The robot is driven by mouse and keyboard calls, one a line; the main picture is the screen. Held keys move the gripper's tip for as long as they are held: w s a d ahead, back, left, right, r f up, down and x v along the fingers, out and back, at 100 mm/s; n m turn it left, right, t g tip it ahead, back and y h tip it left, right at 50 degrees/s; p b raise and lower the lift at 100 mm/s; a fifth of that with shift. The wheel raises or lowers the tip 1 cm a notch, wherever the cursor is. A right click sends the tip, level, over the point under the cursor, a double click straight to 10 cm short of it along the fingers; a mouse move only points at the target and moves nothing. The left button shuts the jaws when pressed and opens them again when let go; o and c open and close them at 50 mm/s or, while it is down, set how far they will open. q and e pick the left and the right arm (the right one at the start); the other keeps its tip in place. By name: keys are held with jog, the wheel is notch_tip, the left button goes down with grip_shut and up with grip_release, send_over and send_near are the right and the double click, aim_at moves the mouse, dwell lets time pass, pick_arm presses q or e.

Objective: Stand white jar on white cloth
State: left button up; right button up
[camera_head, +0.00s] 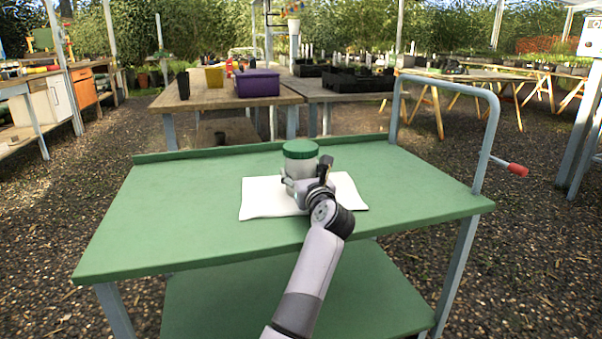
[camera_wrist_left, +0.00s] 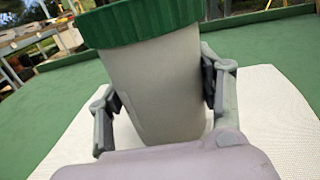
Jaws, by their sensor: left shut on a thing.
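The white jar (camera_head: 299,163) with a green lid stands upright over the white cloth (camera_head: 258,198) on the green cart top. My left gripper (camera_head: 304,183) is shut on the jar from the near side. In the left wrist view the jar (camera_wrist_left: 163,85) sits between both fingers, with a pad against each side. The cloth (camera_wrist_left: 270,110) spreads beneath and around it there. The jar's base is hidden behind the gripper, so I cannot tell whether it touches the cloth. My right gripper is not in view.
The green cart top (camera_head: 150,220) is clear around the cloth.

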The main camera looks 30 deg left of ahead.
pick_arm(q)
jog(key=shift+f, duration=0.7)
jog(key=shift+c, duration=0.6)
jog(key=o, duration=1.3)
jog(key=shift+f, duration=0.1)
jog(key=shift+c, duration=0.2)
jog(key=shift+o, duration=1.1)
jog(key=shift+w, duration=0.1)
